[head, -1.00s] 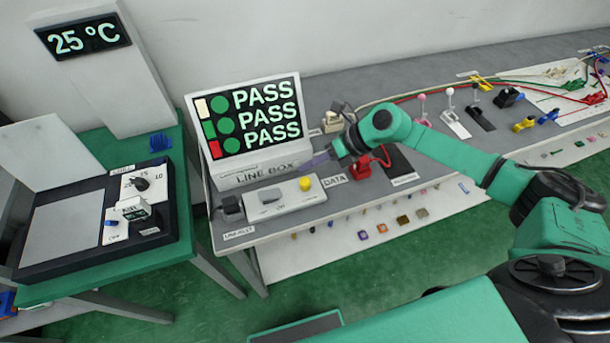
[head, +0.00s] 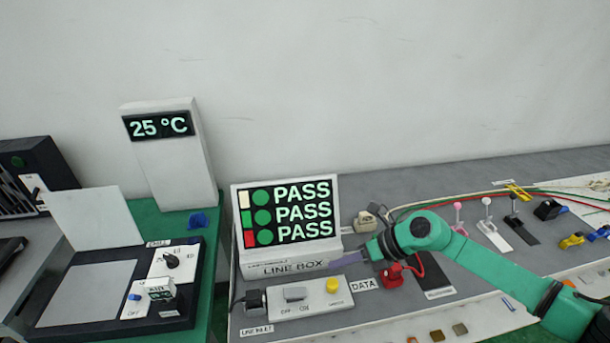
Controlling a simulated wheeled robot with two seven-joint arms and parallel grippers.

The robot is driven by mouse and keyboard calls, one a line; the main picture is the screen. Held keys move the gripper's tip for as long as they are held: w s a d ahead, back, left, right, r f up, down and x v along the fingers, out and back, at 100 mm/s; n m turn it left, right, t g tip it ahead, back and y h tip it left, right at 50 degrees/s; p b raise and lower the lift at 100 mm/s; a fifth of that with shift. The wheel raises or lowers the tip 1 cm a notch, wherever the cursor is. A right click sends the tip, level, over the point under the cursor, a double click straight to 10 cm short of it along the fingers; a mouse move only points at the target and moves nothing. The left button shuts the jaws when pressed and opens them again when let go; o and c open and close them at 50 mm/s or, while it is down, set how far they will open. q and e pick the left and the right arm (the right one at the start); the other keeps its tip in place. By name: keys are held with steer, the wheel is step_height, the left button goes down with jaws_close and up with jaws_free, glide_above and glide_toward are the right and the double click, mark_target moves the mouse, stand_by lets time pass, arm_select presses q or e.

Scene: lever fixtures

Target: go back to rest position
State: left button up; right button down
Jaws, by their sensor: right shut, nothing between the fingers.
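My right arm comes in from the right in the head view. Its gripper (head: 352,258) is shut and empty, just right of the line box (head: 292,272) and above the grey table. The screen (head: 290,212) on the line box shows PASS three times, beside white, green and red blocks. Below it is a switch box with a grey OFF/ON rocker (head: 295,293) and a yellow button (head: 332,285); the gripper is apart from both. My left gripper is outside the picture.
A red lever fixture (head: 391,274) stands close to my right gripper, partly beside the arm. Several levers (head: 487,210) and cables lie farther right.

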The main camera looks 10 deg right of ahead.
steer(key=w+a+r+m+t+y, duration=0.2)
steer(key=a+r+m+t, duration=0.3)
steer(key=r, duration=0.1)
steer(key=w+a+r+m+t+y, duration=0.25)
steer(key=a+r+m+t, duration=0.2)
steer(key=r, duration=0.25)
steer(key=w+d+f+m+t+h, duration=0.1)
steer(key=d+f+m+t+h, duration=0.25)
steer(key=d+m+h, duration=1)
steer(key=s+d+f+m+g, duration=0.3)
steer(key=s+f+m+g, duration=0.15)
steer(key=f+m, duration=0.45)
steer(key=s+d+f+m+g, duration=0.1)
steer(key=s+f+m+g, duration=0.25)
steer(key=s, duration=0.45)
steer(key=s+d+f+m+g, duration=0.25)
steer(key=s+f+g, duration=0.2)
steer(key=s, duration=0.45)
steer(key=s+f+g, duration=0.1)
steer(key=s+f, duration=0.1)
steer(key=f, duration=1.1)
steer(key=s+f+g, duration=0.1)
steer(key=s+f, duration=0.1)
steer(key=f, duration=1)
steer(key=s+d+f, duration=0.2)
steer(key=s+f, duration=1.1)
steer(key=s, duration=0.2)
steer(key=shift+s+f+g, duration=0.35)
steer(key=shift+s+f, duration=0.05)
